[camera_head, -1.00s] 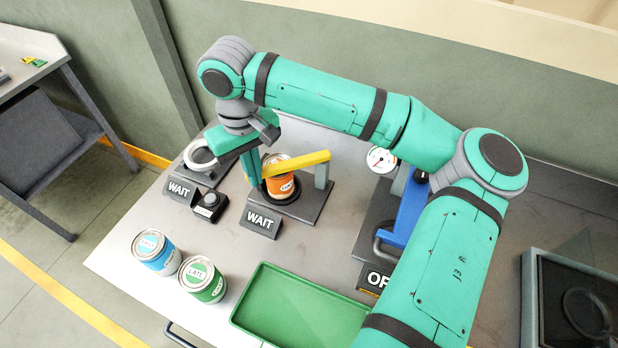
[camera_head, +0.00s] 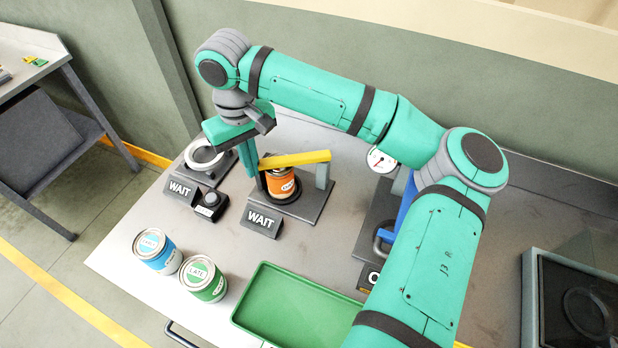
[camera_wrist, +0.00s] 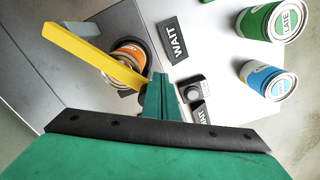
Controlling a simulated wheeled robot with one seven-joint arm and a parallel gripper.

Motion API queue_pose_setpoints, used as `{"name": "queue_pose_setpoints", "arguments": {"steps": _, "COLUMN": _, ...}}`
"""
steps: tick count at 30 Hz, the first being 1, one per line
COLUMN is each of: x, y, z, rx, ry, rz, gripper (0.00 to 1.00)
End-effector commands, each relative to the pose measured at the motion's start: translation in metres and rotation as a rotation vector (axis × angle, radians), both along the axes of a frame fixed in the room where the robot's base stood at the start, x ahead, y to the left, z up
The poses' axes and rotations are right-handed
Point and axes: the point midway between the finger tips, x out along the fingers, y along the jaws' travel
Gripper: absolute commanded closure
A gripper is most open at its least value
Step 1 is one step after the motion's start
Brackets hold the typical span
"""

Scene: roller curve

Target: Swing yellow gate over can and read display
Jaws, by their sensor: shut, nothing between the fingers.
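The yellow gate (camera_head: 295,158) is a bar on a grey post, and it passes over the orange can (camera_head: 281,184). The can stands upright on a dark base. A display reading WAIT (camera_head: 262,221) sits in front of that base. My gripper (camera_head: 249,174) is shut and empty, pointing down beside the free left end of the gate. In the wrist view the shut fingers (camera_wrist: 160,92) are close to the end of the yellow gate (camera_wrist: 95,55); I cannot tell whether they touch. The gate hides part of the orange can (camera_wrist: 128,48).
A second WAIT display (camera_head: 181,190) and a dark button box (camera_head: 211,205) stand left. Blue (camera_head: 157,250) and green (camera_head: 204,278) cans and a green tray (camera_head: 300,305) are in front. A dial gauge (camera_head: 381,160) and blue lever (camera_head: 405,205) are right, partly behind my arm.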

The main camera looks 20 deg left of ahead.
Motion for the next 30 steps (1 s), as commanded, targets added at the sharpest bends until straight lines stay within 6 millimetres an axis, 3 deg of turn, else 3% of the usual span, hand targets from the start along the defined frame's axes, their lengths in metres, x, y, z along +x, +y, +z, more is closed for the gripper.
{"name": "queue_pose_setpoints", "arguments": {"steps": 30, "x": 0.018, "y": 0.016, "z": 0.0, "rx": -0.001, "ry": 0.001, "rz": 0.005, "gripper": 1.0}}
